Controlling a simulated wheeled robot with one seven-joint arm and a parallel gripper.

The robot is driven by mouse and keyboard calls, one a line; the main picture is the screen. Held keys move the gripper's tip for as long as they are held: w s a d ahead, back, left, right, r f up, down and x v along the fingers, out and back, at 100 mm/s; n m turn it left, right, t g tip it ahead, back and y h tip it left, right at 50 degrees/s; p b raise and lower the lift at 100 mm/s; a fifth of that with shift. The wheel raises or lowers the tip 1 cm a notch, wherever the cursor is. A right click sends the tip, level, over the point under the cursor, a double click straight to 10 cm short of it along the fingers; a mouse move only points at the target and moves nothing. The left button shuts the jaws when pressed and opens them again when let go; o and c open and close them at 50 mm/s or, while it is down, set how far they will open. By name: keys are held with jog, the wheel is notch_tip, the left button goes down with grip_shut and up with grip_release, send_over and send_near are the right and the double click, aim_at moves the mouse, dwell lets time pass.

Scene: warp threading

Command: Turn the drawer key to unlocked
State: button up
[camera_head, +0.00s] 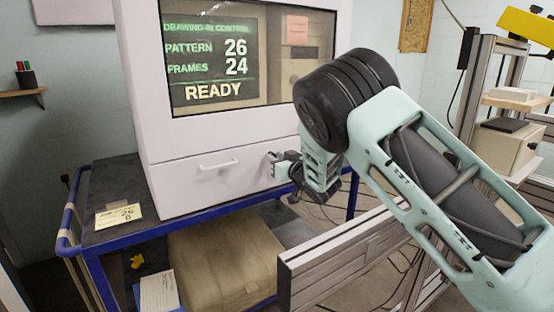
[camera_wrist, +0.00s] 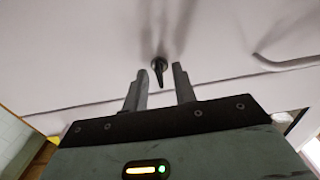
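The dark drawer key (camera_wrist: 159,75) sticks out of a small round lock in the white drawer front (camera_head: 190,188). In the wrist view its narrow end points down the picture. My gripper (camera_head: 273,158) is close to the drawer front, right of the handle in the head view. In the wrist view my gripper (camera_wrist: 160,70) is open, with one finger on each side of the key and a visible gap on both sides. The fingers do not appear to touch it. In the head view my gripper and wrist hide the key.
The drawer handle (camera_head: 218,166) is a white bar, also at the right of the wrist view (camera_wrist: 285,62). The cabinet's screen (camera_head: 215,65) reads READY. The cabinet stands on a blue-framed cart (camera_head: 75,215) with a card (camera_head: 118,215). A metal rail (camera_head: 335,262) runs below my arm.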

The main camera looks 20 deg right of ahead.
grip_shut()
jog(key=shift+d+m, duration=0.1)
jog(key=shift+m, duration=0.3)
jog(key=m, duration=1.7)
jog(key=shift+f+b, duration=0.15)
jog(key=shift+b, duration=0.2)
dwell(0.3)
